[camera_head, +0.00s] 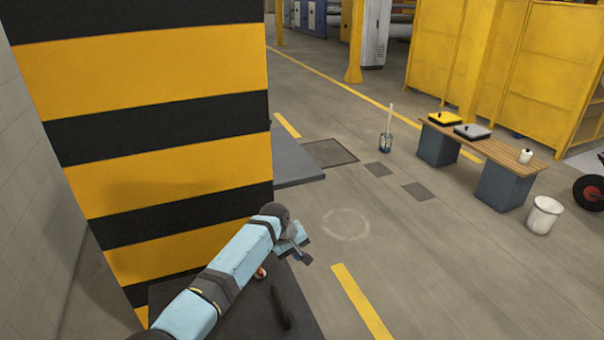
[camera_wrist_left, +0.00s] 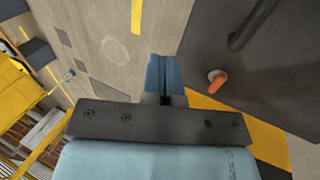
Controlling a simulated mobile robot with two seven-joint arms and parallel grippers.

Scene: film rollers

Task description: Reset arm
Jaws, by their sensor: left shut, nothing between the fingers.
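My left arm comes in from the bottom of the head view. Its gripper (camera_head: 303,252) is held in the air beside the striped pillar, near the edge of a dark surface. In the left wrist view the two blue fingers (camera_wrist_left: 163,62) lie together, shut with nothing between them. A small orange and white object (camera_wrist_left: 217,79) lies on the dark surface, apart from the fingers. A bit of it shows beside my arm in the head view (camera_head: 261,272). My right gripper is not in view.
A yellow and black striped pillar (camera_head: 150,118) blocks the left. A grey slab (camera_head: 294,163) juts out behind it. At the right stand a wooden bench (camera_head: 500,152), a white bucket (camera_head: 543,215) and yellow panels (camera_head: 548,70). The floor between is mostly open.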

